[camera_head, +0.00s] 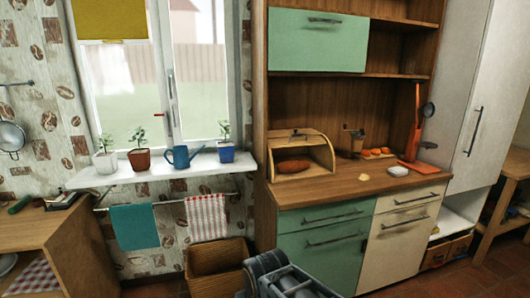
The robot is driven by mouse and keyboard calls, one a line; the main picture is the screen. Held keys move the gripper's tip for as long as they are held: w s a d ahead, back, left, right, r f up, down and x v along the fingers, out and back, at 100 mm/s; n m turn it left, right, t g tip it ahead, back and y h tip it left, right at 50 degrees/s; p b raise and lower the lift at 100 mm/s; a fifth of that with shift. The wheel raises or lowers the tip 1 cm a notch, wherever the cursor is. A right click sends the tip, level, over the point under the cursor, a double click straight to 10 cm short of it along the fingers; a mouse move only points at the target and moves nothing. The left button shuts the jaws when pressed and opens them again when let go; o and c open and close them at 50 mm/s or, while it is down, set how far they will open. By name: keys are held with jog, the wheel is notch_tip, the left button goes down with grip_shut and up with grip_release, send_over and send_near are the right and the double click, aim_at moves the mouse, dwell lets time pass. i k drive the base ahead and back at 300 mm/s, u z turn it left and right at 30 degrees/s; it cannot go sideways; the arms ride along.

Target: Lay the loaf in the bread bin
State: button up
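The bread bin (325,154) is a light wooden box with a curved side, standing on the left part of the cabinet's wooden worktop. Its front is open and a small dark knob or handle shows near its top. A brown oblong loaf (294,165) lies inside the bin, on its floor towards the left. Part of my grey arm shows at the bottom centre, in front of the green drawers and well below and apart from the bin. I cannot make out my gripper's fingers in this view.
On the worktop (338,187) are a small yellowish piece (363,177), a white dish (397,170), a coffee grinder (353,140), several orange items and a red-orange board (414,137). A wicker basket (216,262) stands on the floor left of the cabinet. Potted plants and a blue watering can (182,157) line the windowsill.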

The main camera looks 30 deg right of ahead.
aim_at(293, 167)
jog(key=u, duration=0.2)
jog(key=i, duration=0.8)
jog(key=z, duration=0.7)
jog(key=i, duration=0.8)
jog(key=z, duration=0.7)
